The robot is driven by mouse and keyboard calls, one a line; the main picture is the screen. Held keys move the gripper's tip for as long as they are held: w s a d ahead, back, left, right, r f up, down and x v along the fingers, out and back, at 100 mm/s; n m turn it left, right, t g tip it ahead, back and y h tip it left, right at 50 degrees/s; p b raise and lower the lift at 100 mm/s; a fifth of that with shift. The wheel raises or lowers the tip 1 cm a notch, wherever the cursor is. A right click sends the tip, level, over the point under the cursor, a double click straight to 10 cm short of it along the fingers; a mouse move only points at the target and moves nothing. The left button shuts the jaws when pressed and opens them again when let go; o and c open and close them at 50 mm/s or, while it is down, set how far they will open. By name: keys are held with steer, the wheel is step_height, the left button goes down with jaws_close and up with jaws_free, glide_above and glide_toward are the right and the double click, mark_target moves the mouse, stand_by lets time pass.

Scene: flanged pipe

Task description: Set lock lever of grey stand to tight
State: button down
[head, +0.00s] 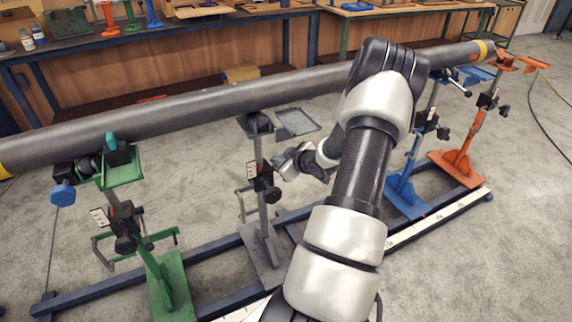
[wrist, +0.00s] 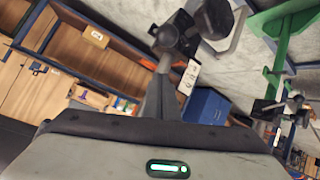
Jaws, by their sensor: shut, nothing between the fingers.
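The grey stand (head: 262,222) stands under the long pipe in the head view, between the green and blue stands. Its dark clamp block (head: 262,184) is on the post, with a white marked plate at its left and a black knob at its lower right. The lock lever's setting is too small to tell. My gripper (head: 282,164) is shut and empty just right of the post, a little above the clamp; contact cannot be told.
The long grey pipe (head: 200,98) crosses above the stands. A green stand (head: 165,270) is at left; blue (head: 407,190) and orange (head: 462,160) stands are at right. A grey tray (head: 297,122) sticks out by the grey stand's top. Workbenches line the back.

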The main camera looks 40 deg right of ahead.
steer(key=shift+s+d+f+b, duration=0.2)
steer(key=shift+s+d+f, duration=0.1)
steer(key=shift+s+f, duration=0.35)
steer(key=shift+s+d+f+b, duration=0.2)
steer(key=shift+s+f, duration=0.25)
steer(key=shift+f, duration=0.35)
